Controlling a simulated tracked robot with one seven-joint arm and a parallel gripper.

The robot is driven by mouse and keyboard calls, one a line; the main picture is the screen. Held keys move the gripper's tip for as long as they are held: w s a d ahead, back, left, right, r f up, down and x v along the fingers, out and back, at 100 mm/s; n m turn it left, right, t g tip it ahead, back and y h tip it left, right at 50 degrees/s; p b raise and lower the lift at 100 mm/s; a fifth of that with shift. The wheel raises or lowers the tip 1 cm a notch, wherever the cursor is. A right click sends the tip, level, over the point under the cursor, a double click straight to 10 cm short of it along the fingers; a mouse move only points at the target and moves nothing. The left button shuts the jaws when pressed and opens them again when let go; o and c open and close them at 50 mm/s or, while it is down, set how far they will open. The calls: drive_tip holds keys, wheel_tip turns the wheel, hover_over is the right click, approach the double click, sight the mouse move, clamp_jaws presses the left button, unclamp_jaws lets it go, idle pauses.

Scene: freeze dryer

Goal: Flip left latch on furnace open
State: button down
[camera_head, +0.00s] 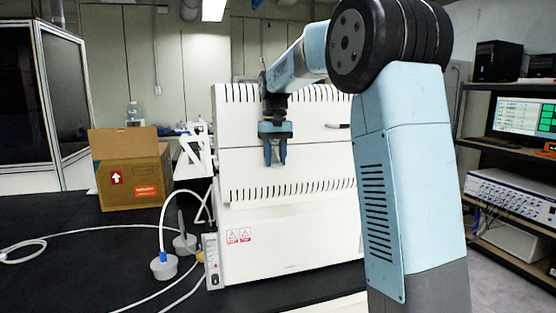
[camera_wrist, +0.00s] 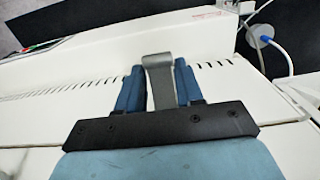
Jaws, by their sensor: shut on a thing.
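The white furnace (camera_head: 290,245) stands on the black table, its slotted upper panels facing me. My gripper (camera_head: 275,163) is at the left part of its front, fingers pointing down. In the wrist view, my gripper (camera_wrist: 159,68) has its two blue fingers on either side of the grey metal left latch (camera_wrist: 159,62), shut on it. The latch runs up between the fingers from the dark gripper bar toward the slotted panel. In the head view the latch is hidden behind my gripper. A dark handle-like piece (camera_head: 337,126), perhaps the other latch, shows further right on the furnace.
A cardboard box (camera_head: 132,172) and a white stand (camera_head: 196,150) are left of the furnace. Cables and a round grey fitting (camera_head: 164,266) lie on the table (camera_head: 80,270). A shelf with a monitor (camera_head: 520,117) stands at the far right.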

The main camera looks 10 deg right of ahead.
sight(275, 160)
drive_tip(key=shift+w+r, duration=0.1)
idle(0.3)
drive_tip(key=c, duration=0.8)
unclamp_jaws()
drive_tip(key=r, duration=1.3)
drive_tip(key=shift+w+r, duration=0.25)
drive_tip(key=shift+w, duration=0.05)
drive_tip(key=shift+s, duration=0.1)
